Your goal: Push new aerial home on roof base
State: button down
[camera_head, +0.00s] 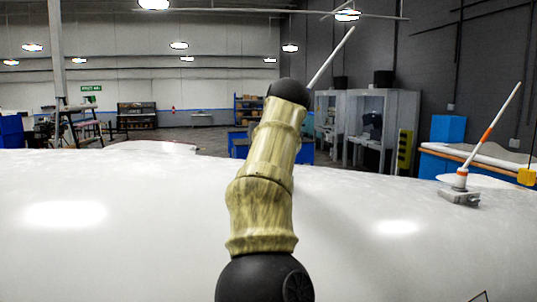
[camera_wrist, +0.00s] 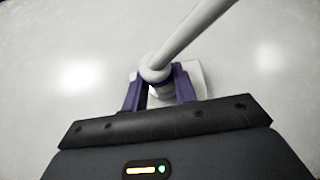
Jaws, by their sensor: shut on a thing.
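A plain white aerial (camera_wrist: 190,38) runs up and to the right in the wrist view, with a round collar at its foot. My gripper (camera_wrist: 161,88) has its two purple fingers shut on this foot, one on each side. A pale, squarish roof base (camera_wrist: 198,76) shows behind and beside the foot. Whether the foot is fully seated in the base cannot be told. In the head view the white rod of the aerial (camera_head: 331,58) rises tilted right beyond my arm, which hides its foot, the base and my gripper.
The glossy white roof (camera_head: 110,220) fills the foreground and is mostly clear. A second aerial (camera_head: 487,135) with orange bands stands tilted on a grey block (camera_head: 459,197) at the right. A yellow object (camera_head: 527,177) is at the right edge. Cabinets and benches stand far behind.

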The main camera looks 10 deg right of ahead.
jog(key=shift+f, duration=0.65)
jog(key=c, duration=1)
grip_release()
jog(key=shift+w, duration=0.1)
jog(key=shift+c, duration=0.2)
jog(key=shift+o, duration=0.9)
jog(key=shift+r, duration=0.2)
jog(key=shift+r, duration=0.15)
jog(key=v, duration=0.7)
jog(key=shift+b, duration=0.3)
